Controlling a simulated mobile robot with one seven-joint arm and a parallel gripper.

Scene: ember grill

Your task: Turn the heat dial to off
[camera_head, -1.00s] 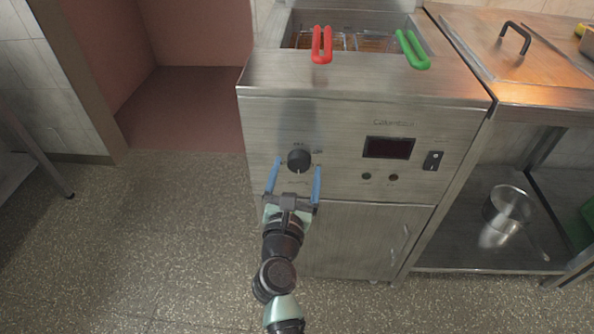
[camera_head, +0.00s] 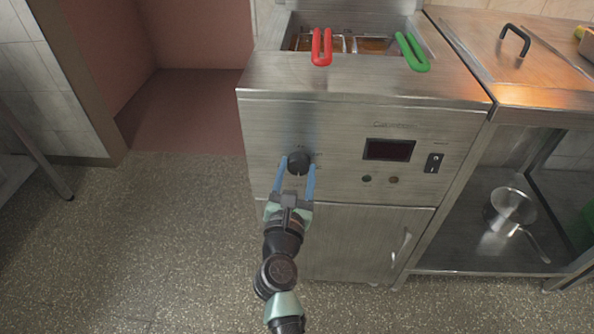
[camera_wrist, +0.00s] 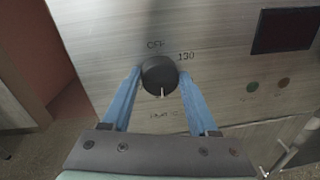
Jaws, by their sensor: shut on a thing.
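The heat dial (camera_head: 299,162) is a round black knob on the steel fryer's front panel, left of the dark display. It also shows in the wrist view (camera_wrist: 158,74), with "OFF" printed above it and "130" at its upper right. A pale pointer mark on the dial points down, away from "OFF". My gripper (camera_head: 297,166) has its two blue fingers on either side of the dial, shut on it. In the wrist view my gripper (camera_wrist: 159,78) has one finger against the left side and one against the right side.
The fryer front (camera_head: 340,125) holds a dark display (camera_head: 389,149), a rocker switch (camera_head: 433,163) and two small lamps. A red basket handle (camera_head: 321,47) and a green one (camera_head: 413,52) hang over the top edge. A pot (camera_head: 512,208) stands on the lower shelf at right.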

